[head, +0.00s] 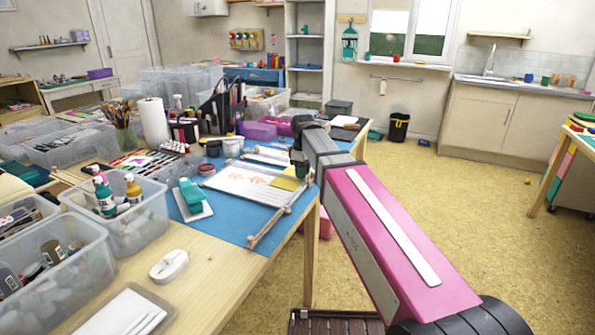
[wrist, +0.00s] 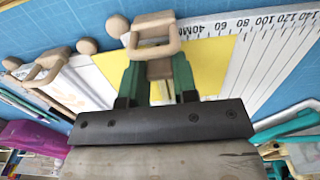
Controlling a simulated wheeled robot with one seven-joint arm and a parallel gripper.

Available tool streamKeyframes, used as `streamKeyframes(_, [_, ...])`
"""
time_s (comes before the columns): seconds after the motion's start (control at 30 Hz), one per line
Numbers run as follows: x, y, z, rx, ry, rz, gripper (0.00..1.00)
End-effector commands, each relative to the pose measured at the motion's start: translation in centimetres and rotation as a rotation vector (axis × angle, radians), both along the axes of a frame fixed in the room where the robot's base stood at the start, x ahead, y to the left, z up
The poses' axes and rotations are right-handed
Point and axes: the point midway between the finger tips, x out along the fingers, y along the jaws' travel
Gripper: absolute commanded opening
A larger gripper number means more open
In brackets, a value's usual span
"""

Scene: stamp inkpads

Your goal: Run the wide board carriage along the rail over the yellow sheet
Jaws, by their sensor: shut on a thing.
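My gripper (wrist: 157,72), with green fingers, is shut on a pale wooden carriage with a loop-shaped handle (wrist: 155,27). The yellow sheet (wrist: 205,65) lies beneath and beside it, partly hidden by my fingers. A white strip with printed numbers (wrist: 262,28) runs to the right of the carriage. A second wooden looped piece (wrist: 44,67) lies to the left, apart from my gripper. In the head view the yellow sheet (head: 288,184) shows at the right end of the blue mat, with my gripper (head: 299,163) over its far right side. The rail's full run is hard to make out.
A teal stamp (head: 191,192) stands near the mat's left side.

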Motion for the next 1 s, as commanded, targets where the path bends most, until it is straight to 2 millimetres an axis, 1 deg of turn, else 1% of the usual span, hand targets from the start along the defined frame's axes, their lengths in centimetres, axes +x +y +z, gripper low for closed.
streamKeyframes(0.27, [0.0,0.0,0.0,0.0,0.0,0.0,0.0])
streamKeyframes(0.3, [0.0,0.0,0.0,0.0,0.0,0.0,0.4])
streamKeyframes(0.33, [0.0,0.0,0.0,0.0,0.0,0.0,0.5])
streamKeyframes(0.37, [0.0,0.0,0.0,0.0,0.0,0.0,0.53])
streamKeyframes(0.63, [0.0,0.0,0.1,0.0,0.0,0.0,0.53])
streamKeyframes(0.73, [0.0,0.0,0.5,0.0,0.0,0.0,0.53])
streamKeyframes(0.87, [0.1,0.0,1.8,0.0,-0.001,0.0,0.53])
streamKeyframes(1.0, [0.1,0.1,4.1,0.001,-0.001,0.0,0.53])
